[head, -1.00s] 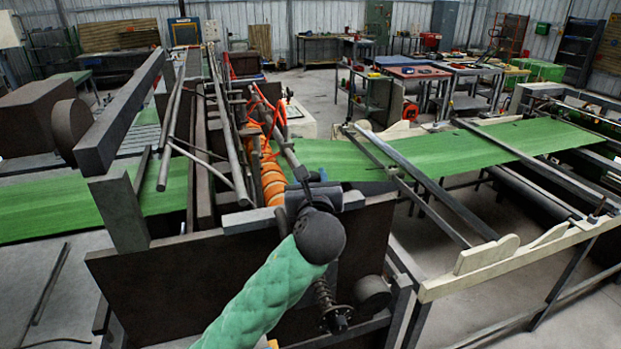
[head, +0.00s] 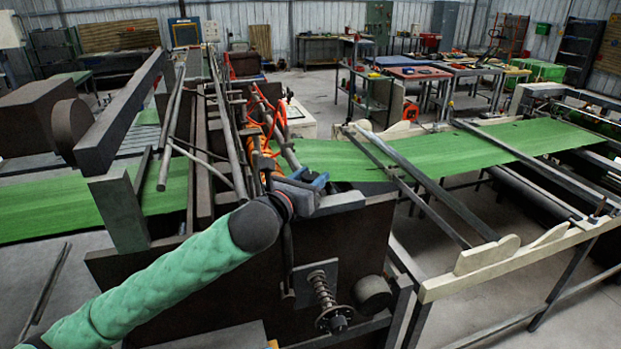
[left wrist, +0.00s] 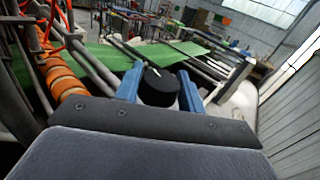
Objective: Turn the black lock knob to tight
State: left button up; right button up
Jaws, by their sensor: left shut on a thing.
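The black lock knob (left wrist: 159,87) shows in the left wrist view, a round dark cap with a white mark on its top. My left gripper (left wrist: 160,90) has its two blue fingers on either side of the knob, shut on it. In the head view my left gripper (head: 312,181) is at the near end of the machine frame, with its green-sleeved arm reaching up from the lower left. The knob is hidden there behind the gripper and wrist. My right gripper is in neither view.
A green sheet (head: 450,150) runs over the frame on the right. A spring-loaded shaft (head: 325,295) sticks out below the gripper.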

pick_arm(q)
jog(key=shift+m+g+h, duration=0.3)
jog(key=shift+h, duration=0.3)
jog(key=o, duration=0.9)
jog(key=shift+o, duration=0.2)
